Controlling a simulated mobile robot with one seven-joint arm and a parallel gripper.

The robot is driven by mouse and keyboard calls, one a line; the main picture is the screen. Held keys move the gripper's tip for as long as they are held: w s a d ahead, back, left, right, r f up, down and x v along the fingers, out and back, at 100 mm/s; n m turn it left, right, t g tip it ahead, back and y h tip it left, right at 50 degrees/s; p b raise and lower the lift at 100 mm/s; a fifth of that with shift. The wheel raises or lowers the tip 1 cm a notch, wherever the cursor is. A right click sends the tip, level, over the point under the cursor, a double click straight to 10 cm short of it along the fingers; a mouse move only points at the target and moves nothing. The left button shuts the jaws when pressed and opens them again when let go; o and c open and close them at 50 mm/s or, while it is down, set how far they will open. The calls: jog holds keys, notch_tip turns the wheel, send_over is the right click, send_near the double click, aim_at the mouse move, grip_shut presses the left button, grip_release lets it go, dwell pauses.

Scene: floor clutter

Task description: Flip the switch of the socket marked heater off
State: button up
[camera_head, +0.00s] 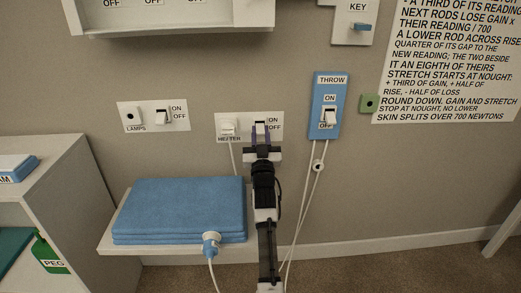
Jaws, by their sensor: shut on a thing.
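The white socket plate marked HEATER (243,136) is on the wall in the middle of the view, with ON above OFF at its right. A plug with a cord (228,128) sits at its left. The heater switch (260,123) is mostly hidden by my gripper, so I cannot tell which way it is tilted. My gripper (260,132) reaches up to the plate from below, its dark fingers shut on the switch.
Left is a LAMPS socket with its own switch (163,117). Right is a blue THROW plate (317,105) with a lever and cords. A white box juts out above.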

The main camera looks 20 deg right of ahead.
jog(key=f+t+b, duration=0.1)
jog(key=b, duration=0.2)
jog(key=shift+w+r+t+h+b, duration=0.1)
jog(key=shift+r+t+h+b, duration=0.3)
jog(key=shift+b, duration=0.6)
jog(key=shift+f, duration=0.2)
jog(key=o, duration=1)
jog(key=shift+f, duration=0.1)
